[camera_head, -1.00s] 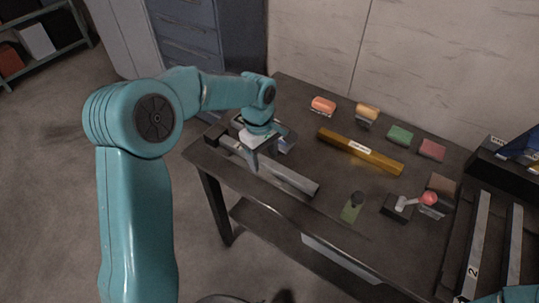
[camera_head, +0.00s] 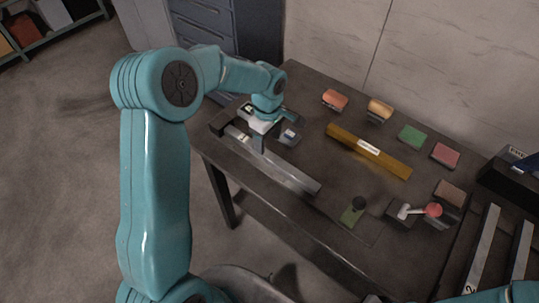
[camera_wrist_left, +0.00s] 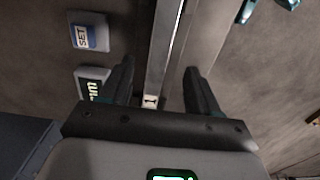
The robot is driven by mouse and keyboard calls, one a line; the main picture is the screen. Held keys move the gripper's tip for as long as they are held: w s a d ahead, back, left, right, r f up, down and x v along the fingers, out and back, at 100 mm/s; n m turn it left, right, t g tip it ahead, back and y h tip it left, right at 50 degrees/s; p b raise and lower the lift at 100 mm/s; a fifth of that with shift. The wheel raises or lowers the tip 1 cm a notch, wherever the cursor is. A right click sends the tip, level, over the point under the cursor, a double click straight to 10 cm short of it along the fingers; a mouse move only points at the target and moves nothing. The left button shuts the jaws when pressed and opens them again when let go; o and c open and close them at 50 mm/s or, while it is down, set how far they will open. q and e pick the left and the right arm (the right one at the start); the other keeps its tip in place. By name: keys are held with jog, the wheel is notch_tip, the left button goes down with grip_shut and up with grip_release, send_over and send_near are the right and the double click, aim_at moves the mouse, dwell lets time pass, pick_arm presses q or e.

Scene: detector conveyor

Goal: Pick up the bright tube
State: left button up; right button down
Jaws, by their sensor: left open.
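A long pale metallic bar (camera_head: 285,174) lies along the table's front left edge. It also shows in the left wrist view (camera_wrist_left: 167,40), with a small label reading 1. A yellow tube-like bar (camera_head: 370,152) with a white label lies farther back on the table. I cannot tell for certain which is the bright tube. My left gripper (camera_head: 260,144) is over the pale bar near its left end. In the left wrist view the gripper (camera_wrist_left: 159,68) is open, with the bar between its spread fingers. Contact cannot be told. My right gripper is out of view.
Several coloured blocks, including a green block (camera_head: 412,136), line the table's back. A red-knobbed lever (camera_head: 433,210) and a dark knob on a green plate (camera_head: 352,214) stand at right. Grey rails (camera_head: 483,250) lie farther right. A SET device (camera_wrist_left: 90,36) sits beside the bar.

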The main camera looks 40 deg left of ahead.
aim_at(269, 155)
pick_arm(q)
jog(key=shift+s+d+f, duration=0.15)
jog(key=shift+d+f, duration=0.05)
jog(key=shift+f, duration=0.4)
notch_tip(269, 155, down, 5)
jog(key=shift+r+p, duration=0.1)
jog(key=shift+p, duration=0.85)
jog(key=shift+f, duration=0.3)
jog(key=shift+w+r, duration=0.1)
jog(key=shift+w, duration=0.1)
grip_shut()
